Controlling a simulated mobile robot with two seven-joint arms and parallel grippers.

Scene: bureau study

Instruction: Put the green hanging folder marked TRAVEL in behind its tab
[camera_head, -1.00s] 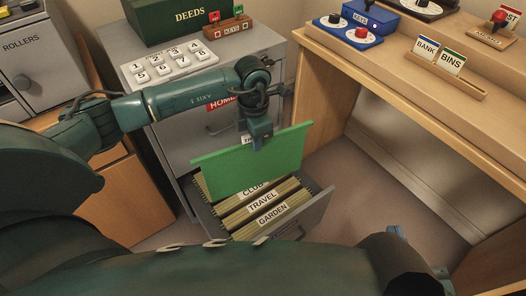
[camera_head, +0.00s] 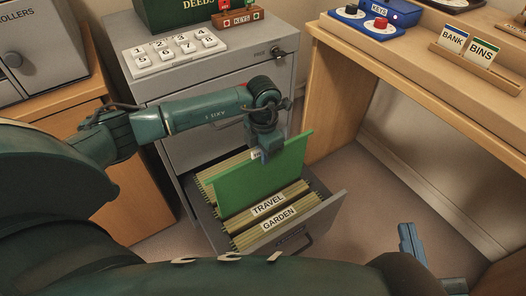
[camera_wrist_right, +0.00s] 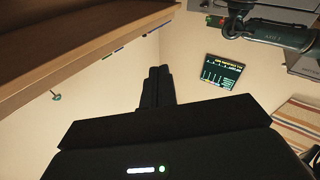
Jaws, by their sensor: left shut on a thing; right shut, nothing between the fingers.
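My left gripper (camera_head: 267,153) is shut on the top edge of the green hanging folder (camera_head: 250,184), near a small white label that is mostly covered. The folder hangs upright over the open file drawer (camera_head: 323,207). Its lower edge lies just behind the TRAVEL tab (camera_head: 268,204); I cannot tell how deep it sits. The GARDEN tab (camera_head: 279,219) is in front of TRAVEL. The folder hides any tab behind it. My right gripper (camera_head: 408,243) is empty, low at the right, away from the drawer; its dark fingers show closed together in the right wrist view (camera_wrist_right: 158,87).
Floor between drawer and desk is clear.

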